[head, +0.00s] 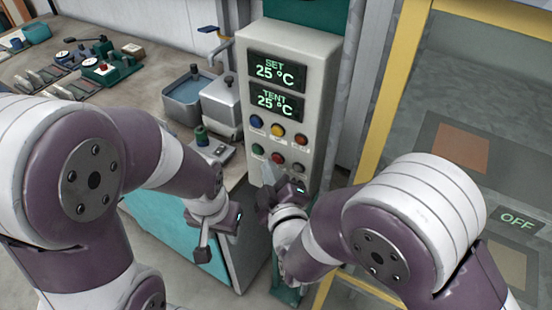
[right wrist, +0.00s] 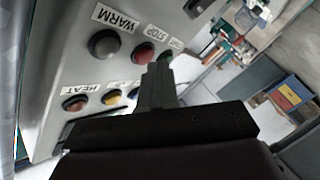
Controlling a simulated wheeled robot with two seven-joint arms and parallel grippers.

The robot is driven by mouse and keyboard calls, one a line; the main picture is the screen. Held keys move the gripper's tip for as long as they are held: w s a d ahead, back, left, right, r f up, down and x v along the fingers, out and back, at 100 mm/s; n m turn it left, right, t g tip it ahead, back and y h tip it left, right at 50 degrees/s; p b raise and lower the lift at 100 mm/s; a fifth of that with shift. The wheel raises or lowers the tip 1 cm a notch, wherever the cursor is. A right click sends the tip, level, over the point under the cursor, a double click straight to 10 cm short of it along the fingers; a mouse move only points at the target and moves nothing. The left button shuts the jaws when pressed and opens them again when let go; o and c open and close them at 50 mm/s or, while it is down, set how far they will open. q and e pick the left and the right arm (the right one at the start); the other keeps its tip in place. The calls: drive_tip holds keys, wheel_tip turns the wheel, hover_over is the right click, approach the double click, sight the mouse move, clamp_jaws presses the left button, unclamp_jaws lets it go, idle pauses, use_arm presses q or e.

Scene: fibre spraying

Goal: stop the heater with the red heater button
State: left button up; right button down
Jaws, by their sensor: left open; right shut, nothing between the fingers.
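The control panel (head: 315,60) stands in the middle, with SET and TENT displays both reading 25 °C. Its upper row has a blue, a yellow and an orange-red button (head: 301,140). Its lower row has a green, a red (head: 277,158) and a grey button. In the right wrist view the orange-red button (right wrist: 75,103) sits by a HEAT label and the red button (right wrist: 144,53) by a STOP label. My right gripper (head: 269,172) is shut and empty, close to the lower row; contact cannot be told. My left gripper (head: 205,248) is open and empty, left of the panel.
A workbench (head: 150,62) with a water basin (head: 188,92), a grey container (head: 222,100) and small devices lies to the left. A yellow-framed enclosure (head: 395,90) stands to the right, with an OFF sign (head: 516,219) seen there.

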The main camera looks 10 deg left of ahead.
drive_tip(key=shift+s+a, duration=0.15)
drive_tip(key=shift+s, duration=0.3)
